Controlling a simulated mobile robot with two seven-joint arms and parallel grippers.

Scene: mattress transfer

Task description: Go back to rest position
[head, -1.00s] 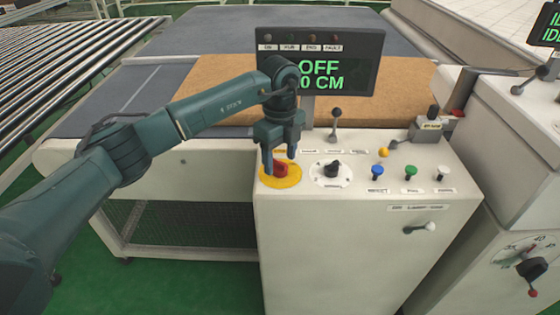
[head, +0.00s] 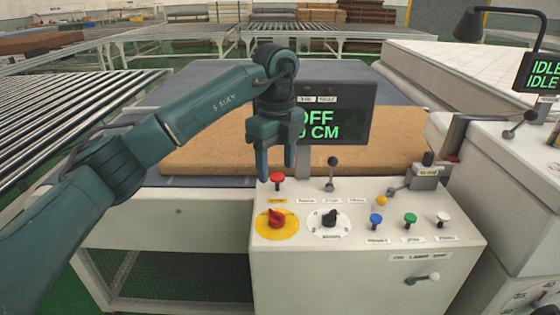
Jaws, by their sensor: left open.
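My left gripper (head: 275,170) is open and empty, pointing down above the control panel (head: 350,268). Its fingertips are apart from the red rotary switch (head: 277,218) on its yellow disc, which sits lower in the picture. A red push button (head: 277,180) shows right by the fingertips; I cannot tell whether they touch it. My left arm (head: 190,118) comes in from the left and covers part of the display (head: 345,120), where green "OFF" and "CM" show. My right gripper is not in view.
A black selector (head: 329,218), blue (head: 376,219), green (head: 410,218) and white (head: 443,218) buttons and a lever (head: 332,172) stand on the panel. A brown mattress slab (head: 210,145) lies behind. Roller conveyors (head: 75,98) are at left, another console (head: 505,140) at right.

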